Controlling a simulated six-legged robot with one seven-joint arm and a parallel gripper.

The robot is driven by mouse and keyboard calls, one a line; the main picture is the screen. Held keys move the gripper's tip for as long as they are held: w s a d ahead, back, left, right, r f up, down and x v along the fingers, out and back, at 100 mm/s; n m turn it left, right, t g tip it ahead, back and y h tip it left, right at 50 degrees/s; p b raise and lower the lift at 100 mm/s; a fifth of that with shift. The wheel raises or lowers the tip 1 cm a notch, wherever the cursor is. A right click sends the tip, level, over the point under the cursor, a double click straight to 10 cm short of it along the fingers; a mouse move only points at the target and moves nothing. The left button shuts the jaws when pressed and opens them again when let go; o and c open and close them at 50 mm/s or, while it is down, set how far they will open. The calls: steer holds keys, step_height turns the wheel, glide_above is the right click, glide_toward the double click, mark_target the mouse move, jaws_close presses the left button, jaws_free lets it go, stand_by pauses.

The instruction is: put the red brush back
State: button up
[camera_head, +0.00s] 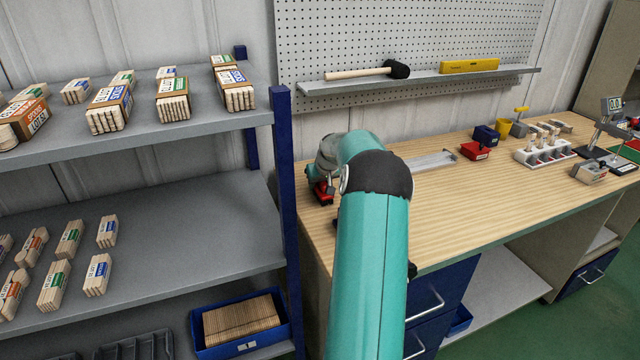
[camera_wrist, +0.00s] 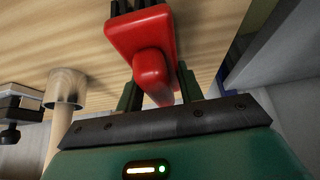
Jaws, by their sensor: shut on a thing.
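The red brush (camera_wrist: 150,48) is held between the two fingers of my gripper (camera_wrist: 158,88) in the wrist view. Its red handle lies toward the palm and its dark bristles show at the top edge. In the head view a small red part of the brush (camera_head: 322,192) shows beside my gripper, at the left end of the wooden workbench (camera_head: 450,205). My arm hides much of that area. I cannot tell whether the bristles touch the bench top.
A shelf rack (camera_head: 190,215) with bundled wooden sticks stands left of the bench. A pegboard ledge (camera_head: 425,82) holds a mallet (camera_head: 370,72) and a yellow block (camera_head: 468,65). A red box (camera_head: 475,151) and a white rack (camera_head: 545,152) stand farther right. The bench's front middle is clear.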

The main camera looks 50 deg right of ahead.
steer(key=shift+f, duration=0.1)
steer(key=shift+f, duration=0.1)
steer(key=o, duration=0.9)
steer(key=shift+o, duration=0.2)
steer(key=shift+r, duration=0.25)
steer(key=v, duration=1.1)
steer(key=shift+s+r, duration=0.2)
steer(key=shift+r, duration=0.15)
steer(key=shift+a, duration=0.15)
